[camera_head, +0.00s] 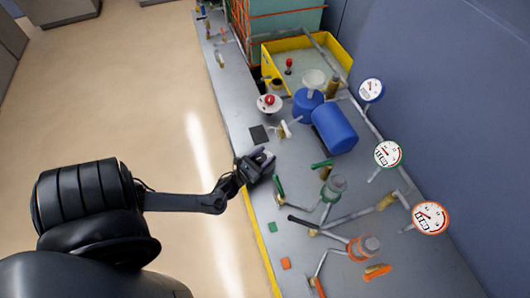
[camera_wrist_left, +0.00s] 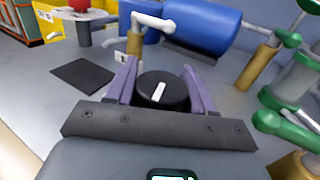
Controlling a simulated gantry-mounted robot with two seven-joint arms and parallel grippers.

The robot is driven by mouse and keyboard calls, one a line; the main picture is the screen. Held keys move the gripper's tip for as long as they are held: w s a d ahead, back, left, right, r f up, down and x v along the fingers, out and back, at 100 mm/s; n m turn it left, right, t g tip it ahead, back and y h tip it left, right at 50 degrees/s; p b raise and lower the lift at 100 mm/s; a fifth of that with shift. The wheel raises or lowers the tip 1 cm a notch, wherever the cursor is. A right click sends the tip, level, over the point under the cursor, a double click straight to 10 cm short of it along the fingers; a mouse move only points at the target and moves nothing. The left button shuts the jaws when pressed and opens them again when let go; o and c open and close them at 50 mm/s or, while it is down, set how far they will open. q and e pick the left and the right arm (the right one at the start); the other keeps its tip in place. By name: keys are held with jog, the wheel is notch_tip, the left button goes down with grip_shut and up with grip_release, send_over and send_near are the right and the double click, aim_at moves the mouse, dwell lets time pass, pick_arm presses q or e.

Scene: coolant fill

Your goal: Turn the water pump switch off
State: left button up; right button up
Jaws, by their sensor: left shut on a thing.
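The water pump switch (camera_wrist_left: 162,92) is a round black knob with a white pointer mark, seen in the left wrist view. My left gripper (camera_wrist_left: 160,85) has its two purple fingers on either side of the knob and is shut on it. The white mark points nearly straight away from the gripper, tilted slightly right. In the head view my left gripper (camera_head: 262,158) is at the bench's near edge, and the knob is hidden by it. My right gripper is not in view.
A blue pump tank (camera_head: 335,128) lies behind the gripper, with a black square (camera_head: 259,134) beside it. Green-handled valves and pipes (camera_head: 334,188) stand to the right. Three round gauges (camera_head: 388,154) line the wall side. The floor at left is clear.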

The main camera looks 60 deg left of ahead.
pick_arm(q)
jog(key=n+g+y+p, duration=0.1)
jog(key=y, duration=0.1)
jog(key=n+g+y+p, duration=0.1)
jog(key=n+y, duration=0.1)
jog(key=y, duration=0.1)
jog(key=shift+a+r+n, duration=0.15)
jog(key=shift+n, duration=0.15)
jog(key=shift+s+a+n+g+y+p, duration=0.1)
jog(key=shift+n+g+y+p, duration=0.1)
jog(key=shift+n+g+y, duration=0.45)
jog(key=shift+s+a+n+g+y+p, duration=0.15)
jog(key=shift+n+g+y, duration=0.3)
jog(key=shift+g+y, duration=0.5)
jog(key=o, duration=1)
jog(key=v, duration=1.1)
